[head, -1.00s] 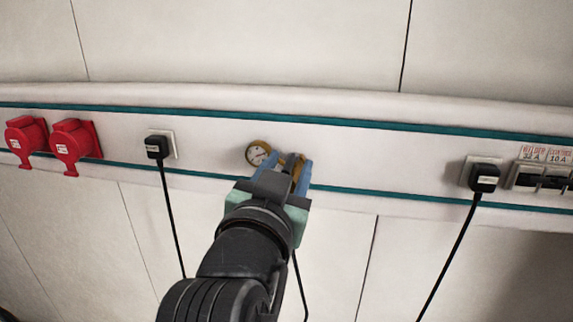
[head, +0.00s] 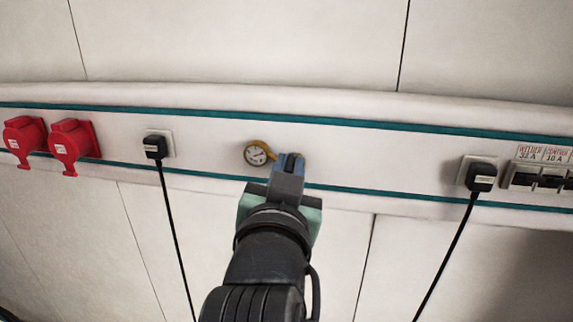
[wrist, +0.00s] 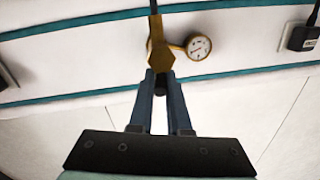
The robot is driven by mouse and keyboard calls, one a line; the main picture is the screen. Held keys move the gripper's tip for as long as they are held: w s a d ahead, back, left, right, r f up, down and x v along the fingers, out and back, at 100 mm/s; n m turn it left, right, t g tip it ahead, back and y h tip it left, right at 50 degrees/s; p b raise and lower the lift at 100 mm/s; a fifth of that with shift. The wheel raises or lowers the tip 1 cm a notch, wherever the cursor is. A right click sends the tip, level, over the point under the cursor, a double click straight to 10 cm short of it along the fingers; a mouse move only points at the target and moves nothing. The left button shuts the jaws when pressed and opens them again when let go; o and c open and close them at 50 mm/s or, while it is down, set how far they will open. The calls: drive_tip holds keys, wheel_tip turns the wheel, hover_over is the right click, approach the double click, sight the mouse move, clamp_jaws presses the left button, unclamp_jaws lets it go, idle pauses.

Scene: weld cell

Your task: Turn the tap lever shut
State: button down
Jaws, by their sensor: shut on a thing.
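The tap is a brass fitting (wrist: 158,57) with a round white-faced gauge (wrist: 199,47) on a brass side arm. In the head view the gauge (head: 256,154) shows just left of my fingertips, and most of the tap body is hidden behind my gripper. My gripper (head: 289,158) is at the tap, its blue fingers close together. In the wrist view my gripper (wrist: 161,76) is shut on a small dark piece (wrist: 160,87), which looks like the end of the tap lever. The rest of the lever is hidden, so its angle cannot be told.
The tap sits on a pale wall rail with teal stripes. Left of it are a black plug (head: 156,147) with a hanging cable and red sockets (head: 72,143). Right are another plug (head: 481,177) and a switch panel (head: 540,178). The rail beside the tap is clear.

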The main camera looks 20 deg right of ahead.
drive_tip(key=d+n+y+b, duration=0.1)
drive_tip(key=n+y, duration=0.3)
drive_tip(key=y, duration=0.2)
drive_tip(key=d+n+y+b, duration=0.2)
drive_tip(key=n+y, duration=0.2)
drive_tip(key=y, duration=0.2)
drive_tip(key=d+n+y+b, duration=0.1)
drive_tip(key=n+y, duration=0.3)
drive_tip(key=y, duration=0.2)
drive_tip(key=shift+w+d+g+y+b, duration=0.1)
drive_tip(key=shift+d+g+y+b, duration=0.2)
drive_tip(key=shift+g, duration=0.1)
drive_tip(key=shift+w+d+n+g+y+b, duration=0.2)
drive_tip(key=shift+n+g+y+b, duration=0.05)
drive_tip(key=shift+n+g+y, duration=0.55)
drive_tip(key=shift+w+d+n+g+y+b, duration=0.2)
drive_tip(key=shift+n+g+y, duration=0.4)
drive_tip(key=shift+n+y, duration=0.25)
drive_tip(key=shift+y, duration=0.25)
drive_tip(key=c, duration=0.9)
unclamp_jaws()
drive_tip(key=shift+a, duration=0.1)
drive_tip(key=b+v, duration=0.3)
drive_tip(key=v, duration=0.4)
drive_tip(key=shift+s+d+r, duration=0.1)
drive_tip(key=shift+s+d, duration=0.05)
drive_tip(key=shift+d, duration=0.1)
